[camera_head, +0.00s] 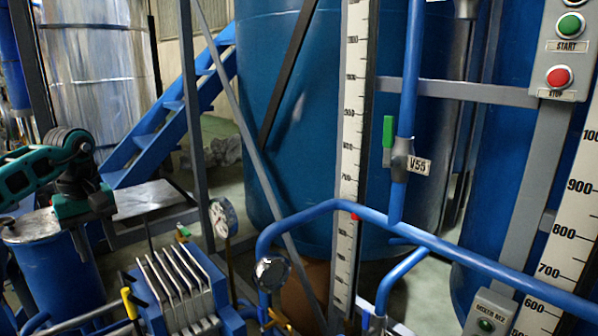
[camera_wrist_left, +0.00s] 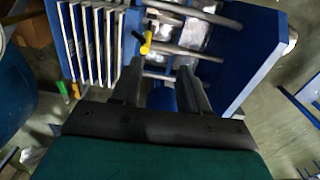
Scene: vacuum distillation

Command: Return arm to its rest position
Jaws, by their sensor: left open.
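My left arm (camera_head: 30,172), teal and black, reaches in from the left edge in the head view. Its gripper (camera_head: 92,222) points down beside a blue cylindrical vessel (camera_head: 60,275), left of the plate unit. In the left wrist view my left gripper (camera_wrist_left: 160,82) has its two dark fingers apart, with nothing held between them. Beyond the fingers are a yellow-handled valve (camera_wrist_left: 146,43) and grey pipes. My right arm and gripper are not in view.
A blue unit with grey plates (camera_head: 180,285) stands close by. A blue pipe (camera_head: 330,207) crosses the front. A green-handled valve tagged V55 (camera_head: 389,135), a tall scale (camera_head: 350,120), a START/STOP box (camera_head: 566,50) and blue stairs (camera_head: 165,125) are farther off.

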